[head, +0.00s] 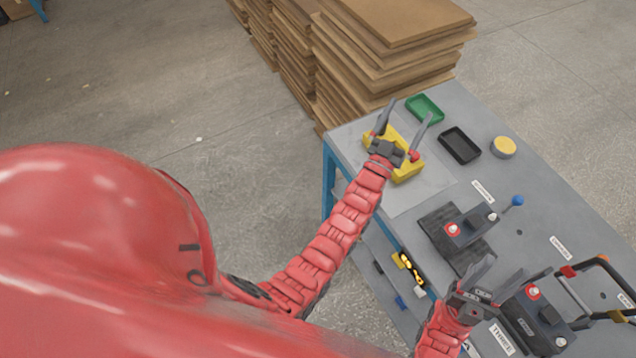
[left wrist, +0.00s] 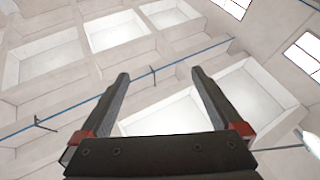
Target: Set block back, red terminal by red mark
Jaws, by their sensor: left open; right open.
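A dark battery block (head: 472,226) with a red terminal on its left and a light terminal on its right sits on a black ribbed pad (head: 440,222). A second dark block (head: 526,325) with a red terminal stands at the lower right, partly behind my right gripper. I cannot make out a separate red mark. My left gripper (head: 408,110) is open and empty, its fingers pointing up, in front of a yellow piece (head: 408,170). In the left wrist view its open fingers (left wrist: 160,76) show only ceiling between them. My right gripper (head: 500,272) is open, beside the second block.
On the grey table (head: 545,215) are a green tray (head: 425,108), a black tray (head: 460,145), a yellow round tin (head: 503,147) and a blue knob (head: 517,200). A dark handle with red and yellow parts (head: 603,262) stands at the right. Stacked boards (head: 395,60) rise behind.

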